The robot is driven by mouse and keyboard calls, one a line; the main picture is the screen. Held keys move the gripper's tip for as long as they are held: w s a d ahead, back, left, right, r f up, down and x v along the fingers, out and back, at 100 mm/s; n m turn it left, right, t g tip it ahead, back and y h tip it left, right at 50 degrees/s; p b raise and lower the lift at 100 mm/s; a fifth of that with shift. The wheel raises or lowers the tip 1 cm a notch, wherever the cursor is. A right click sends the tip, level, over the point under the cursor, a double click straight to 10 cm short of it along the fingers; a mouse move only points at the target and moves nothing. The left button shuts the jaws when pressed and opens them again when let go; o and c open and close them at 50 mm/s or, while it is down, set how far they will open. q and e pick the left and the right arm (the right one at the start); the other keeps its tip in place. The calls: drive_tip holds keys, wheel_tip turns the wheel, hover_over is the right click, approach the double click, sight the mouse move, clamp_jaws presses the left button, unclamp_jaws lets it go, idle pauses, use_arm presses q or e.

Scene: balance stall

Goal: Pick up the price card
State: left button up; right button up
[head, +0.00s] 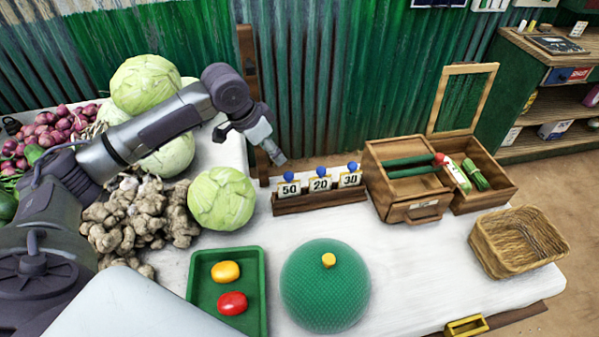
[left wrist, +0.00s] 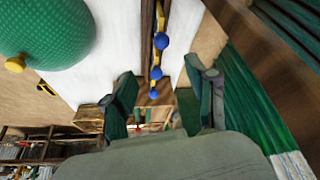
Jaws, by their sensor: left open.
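Three white price cards stand in a row in a wooden holder (head: 320,201), each with a blue knob on top. They read 50 (head: 289,189), 20 (head: 320,184) and 30 (head: 350,180). My left gripper (head: 279,158) is above and slightly left of the 50 card, apart from it and empty. In the left wrist view the open fingers (left wrist: 168,85) spread on either side of the line of blue knobs (left wrist: 161,41), with the cards seen nearly edge-on. My right gripper is not in view.
Right of the holder is a wooden box (head: 407,209) with green vegetables, then a wicker basket (head: 515,243). In front are a green dome (head: 325,287) and a green tray (head: 257,322) with yellow and red items. A cabbage (head: 221,198) and ginger (head: 145,215) lie left.

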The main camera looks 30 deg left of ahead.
use_arm(q)
approach(288, 173)
wheel_tip(288, 173, down, 2)
drive_tip(key=x, duration=0.3)
drive_tip(key=shift+w+d+f, duration=0.15)
drive_tip(key=shift+d+f, duration=0.05)
drive_tip(key=shift+d, duration=0.25)
drive_tip(key=shift+w+f+p, duration=0.3)
drive_tip(key=shift+f+p, duration=0.1)
drive_tip(key=shift+f, duration=0.1)
drive_tip(key=x, duration=0.3)
drive_tip(key=shift+w+a+f+p, duration=0.1)
drive_tip(key=shift+w+f+p, duration=0.1)
drive_tip(key=shift+p, duration=0.1)
drive_tip(key=shift+w+f, duration=0.15)
drive_tip(key=shift+f, duration=0.25)
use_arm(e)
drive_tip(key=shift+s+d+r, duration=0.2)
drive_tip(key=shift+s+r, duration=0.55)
use_arm(q)
drive_tip(key=shift+c, duration=0.3)
drive_tip(key=shift+r, duration=0.1)
drive_tip(key=shift+c, duration=1.3)
clamp_jaws()
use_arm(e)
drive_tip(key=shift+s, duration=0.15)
